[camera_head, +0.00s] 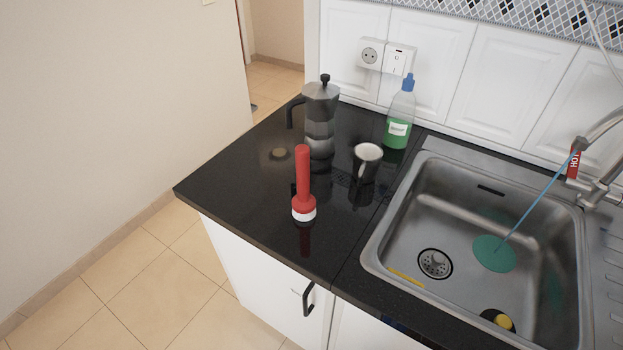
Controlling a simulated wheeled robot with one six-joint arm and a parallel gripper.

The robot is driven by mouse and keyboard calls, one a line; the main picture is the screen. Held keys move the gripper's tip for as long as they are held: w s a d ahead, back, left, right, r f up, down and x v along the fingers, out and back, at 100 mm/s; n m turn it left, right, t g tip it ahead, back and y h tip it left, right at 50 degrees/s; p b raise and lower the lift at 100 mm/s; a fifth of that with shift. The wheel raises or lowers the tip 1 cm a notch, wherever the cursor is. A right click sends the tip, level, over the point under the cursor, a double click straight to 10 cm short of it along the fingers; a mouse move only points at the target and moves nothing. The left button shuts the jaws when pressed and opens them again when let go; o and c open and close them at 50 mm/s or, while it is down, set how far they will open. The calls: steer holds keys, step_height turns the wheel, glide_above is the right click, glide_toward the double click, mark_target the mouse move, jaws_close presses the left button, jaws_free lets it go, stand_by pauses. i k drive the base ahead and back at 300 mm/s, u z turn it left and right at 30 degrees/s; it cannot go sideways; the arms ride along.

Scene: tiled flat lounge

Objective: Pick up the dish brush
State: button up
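The dish brush (304,190) stands upright on the black countertop, left of the sink. It has a red handle pointing up, a flared red base and a white band at the bottom, which rests on the counter. Nothing covers it in this view. My gripper is not in view.
A moka pot (320,118) stands behind the brush, and a dark mug (367,163) to its right. A green bottle (398,120) stands farther back. The steel sink (447,182) and tap (600,160) are at right. The counter's front left is clear.

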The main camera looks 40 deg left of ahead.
mark_target(304, 204)
steer(key=u, duration=1.65)
steer(key=k, duration=0.5)
steer(key=u, duration=1.1)
steer(key=i, duration=0.4)
steer(key=z, duration=0.2)
